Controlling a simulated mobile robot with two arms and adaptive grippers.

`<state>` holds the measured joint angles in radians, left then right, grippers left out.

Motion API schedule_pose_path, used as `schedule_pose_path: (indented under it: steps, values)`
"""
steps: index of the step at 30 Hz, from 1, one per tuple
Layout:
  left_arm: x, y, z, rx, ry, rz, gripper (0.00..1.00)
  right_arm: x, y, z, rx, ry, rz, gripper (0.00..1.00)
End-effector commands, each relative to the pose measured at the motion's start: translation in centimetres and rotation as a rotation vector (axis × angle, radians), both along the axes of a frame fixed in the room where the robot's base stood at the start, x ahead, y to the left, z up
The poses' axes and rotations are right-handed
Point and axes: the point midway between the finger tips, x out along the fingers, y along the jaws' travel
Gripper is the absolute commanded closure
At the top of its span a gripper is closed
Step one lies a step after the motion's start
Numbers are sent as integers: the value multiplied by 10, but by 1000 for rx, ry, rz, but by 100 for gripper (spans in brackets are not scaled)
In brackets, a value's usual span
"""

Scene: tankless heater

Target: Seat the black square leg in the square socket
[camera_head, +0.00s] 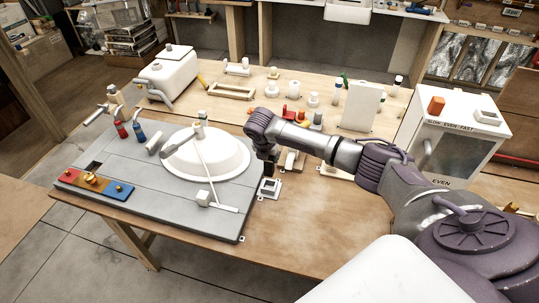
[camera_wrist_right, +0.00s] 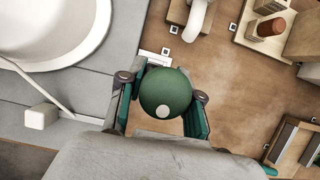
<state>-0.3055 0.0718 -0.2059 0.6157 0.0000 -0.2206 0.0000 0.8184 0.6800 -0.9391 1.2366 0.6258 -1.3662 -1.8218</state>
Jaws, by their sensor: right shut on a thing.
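My right gripper (camera_head: 268,158) points down near the right edge of the grey board. In the right wrist view the gripper (camera_wrist_right: 160,100) is shut on a piece with a round green top (camera_wrist_right: 165,93) marked with a white dot. In the head view the black square leg (camera_head: 269,170) shows as a dark part just below the fingers. The white square socket (camera_head: 270,187) with a dark opening stands on the table directly below. Whether leg and socket touch, I cannot tell. In the wrist view the green top hides most of the socket. My left gripper is not in view.
The grey board (camera_head: 110,170) holds a white basin (camera_head: 205,160) and a white cube (camera_head: 203,197) left of the gripper. A white cabinet (camera_head: 455,140) stands right. Several small parts stand behind my arm. Bare wooden table (camera_head: 310,225) lies in front of my arm.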

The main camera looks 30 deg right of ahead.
Motion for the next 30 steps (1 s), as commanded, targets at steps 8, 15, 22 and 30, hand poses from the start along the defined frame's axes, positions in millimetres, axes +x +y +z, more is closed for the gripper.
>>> schedule_pose_path:
  steps: [8,15,22,30]
  values:
    - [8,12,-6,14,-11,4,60,0,0,-18,-1,1,0,100]
    - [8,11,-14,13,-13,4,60,0,0,-35,-1,1,0,100]
    - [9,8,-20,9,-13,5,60,0,0,-48,-1,-1,0,100]
    - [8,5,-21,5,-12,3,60,0,0,-55,-1,-1,0,100]
